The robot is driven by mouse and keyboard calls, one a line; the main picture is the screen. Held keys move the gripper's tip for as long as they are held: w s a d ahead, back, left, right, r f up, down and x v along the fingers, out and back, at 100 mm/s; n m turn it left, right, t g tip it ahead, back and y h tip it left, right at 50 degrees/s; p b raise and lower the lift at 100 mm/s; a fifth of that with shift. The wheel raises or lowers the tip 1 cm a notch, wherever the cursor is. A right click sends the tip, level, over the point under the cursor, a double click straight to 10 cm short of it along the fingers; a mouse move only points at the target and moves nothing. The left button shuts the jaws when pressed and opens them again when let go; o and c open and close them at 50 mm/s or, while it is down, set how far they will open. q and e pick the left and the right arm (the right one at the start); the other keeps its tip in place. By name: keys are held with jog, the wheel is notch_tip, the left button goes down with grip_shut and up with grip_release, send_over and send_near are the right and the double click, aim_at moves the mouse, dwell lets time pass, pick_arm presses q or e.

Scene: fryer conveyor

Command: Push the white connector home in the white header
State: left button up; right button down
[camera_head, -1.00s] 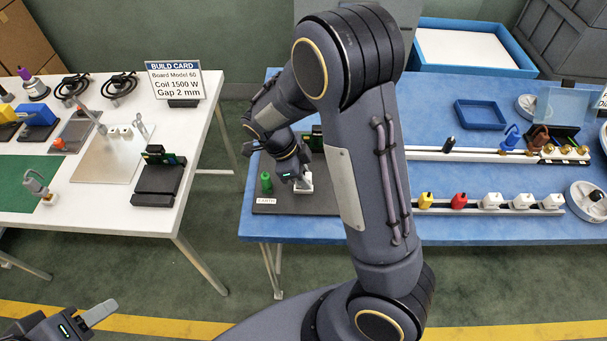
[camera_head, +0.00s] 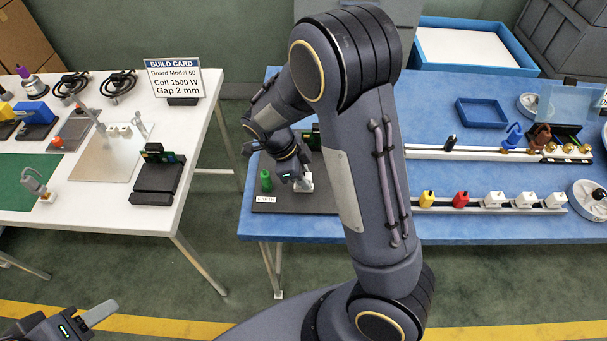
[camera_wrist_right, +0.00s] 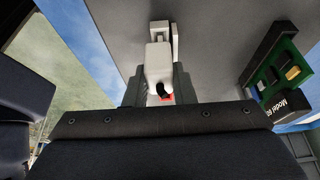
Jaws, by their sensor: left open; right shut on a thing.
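The white connector (camera_wrist_right: 158,62) is between the fingers of my right gripper (camera_wrist_right: 158,84) in the right wrist view, with a dark and red spot at its near end. The white header (camera_wrist_right: 160,27) lies just beyond it on the dark grey plate (camera_wrist_right: 215,35). The connector's far end meets or overlaps the header; I cannot tell how deep it sits. In the head view my right gripper (camera_head: 301,180) is low over the plate, with white parts at its tips. My left gripper (camera_head: 92,318) is open and empty at the lower left, away from both tables.
A green cylinder (camera_head: 266,181) stands left of my right gripper. A board marked Model 60 (camera_wrist_right: 285,70) stands to the right in the wrist view. Conveyor rails with coloured connectors (camera_head: 461,200) run along the blue table (camera_head: 480,231). My right arm hides part of that table.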

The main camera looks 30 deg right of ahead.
jog(key=shift+f+b, duration=0.45)
jog(key=shift+f, duration=0.1)
jog(key=c, duration=1.1)
grip_release()
jog(key=shift+c, duration=0.2)
jog(key=shift+r, duration=0.15)
jog(key=shift+p+v, duration=2.2)
jog(key=shift+v, duration=0.7)
